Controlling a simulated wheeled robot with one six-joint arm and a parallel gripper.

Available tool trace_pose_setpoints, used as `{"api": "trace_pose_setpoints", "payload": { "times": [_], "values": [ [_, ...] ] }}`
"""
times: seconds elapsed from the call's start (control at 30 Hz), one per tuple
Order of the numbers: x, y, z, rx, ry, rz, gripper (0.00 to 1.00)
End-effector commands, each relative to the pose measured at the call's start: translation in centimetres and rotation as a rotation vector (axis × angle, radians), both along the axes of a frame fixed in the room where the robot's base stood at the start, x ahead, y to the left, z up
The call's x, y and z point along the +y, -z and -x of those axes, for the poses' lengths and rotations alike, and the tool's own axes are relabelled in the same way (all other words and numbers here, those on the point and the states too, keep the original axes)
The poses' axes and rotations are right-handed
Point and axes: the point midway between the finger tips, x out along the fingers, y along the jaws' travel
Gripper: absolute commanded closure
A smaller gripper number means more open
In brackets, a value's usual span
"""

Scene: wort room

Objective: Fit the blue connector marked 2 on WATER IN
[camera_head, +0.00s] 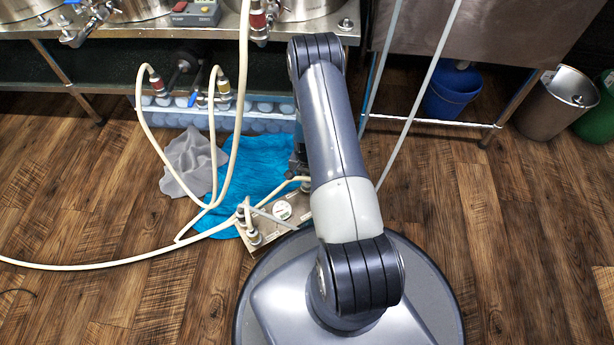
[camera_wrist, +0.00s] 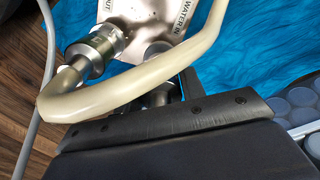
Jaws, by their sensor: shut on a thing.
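A steel plate (camera_head: 290,222) with fittings and a round dial lies on a blue cloth. The wrist view shows its WATER IN lettering (camera_wrist: 186,18) and a rounded grey part (camera_wrist: 158,48) just below that. A metal connector (camera_wrist: 94,54) with a cream hose (camera_wrist: 90,100) sits beside the lettering ending in UT. My gripper (camera_head: 300,165) is low over the cloth, partly hidden by my arm. In the wrist view my gripper (camera_wrist: 168,98) is shut on a silvery metal piece, mostly covered by hose and jaw. No blue mark or number 2 shows; I cannot confirm which connector it is.
A grey cloth (camera_head: 190,160) lies beside the blue cloth (camera_head: 262,160). A blue bin (camera_head: 450,95) and a metal bucket (camera_head: 556,103) stand right. The wooden floor at right is clear.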

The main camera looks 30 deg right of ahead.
Motion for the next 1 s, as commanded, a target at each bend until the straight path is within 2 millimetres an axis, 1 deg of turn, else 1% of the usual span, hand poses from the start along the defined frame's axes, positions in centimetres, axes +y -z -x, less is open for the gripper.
{"api": "trace_pose_setpoints", "payload": {
  "times": [0.97, 1.0],
  "values": [
    [0.0, 2.1, 0.0, 0.000, 0.000, 0.000, 0.89],
    [0.0, 2.0, 0.0, -0.001, 0.000, 0.001, 0.61]
  ]
}}
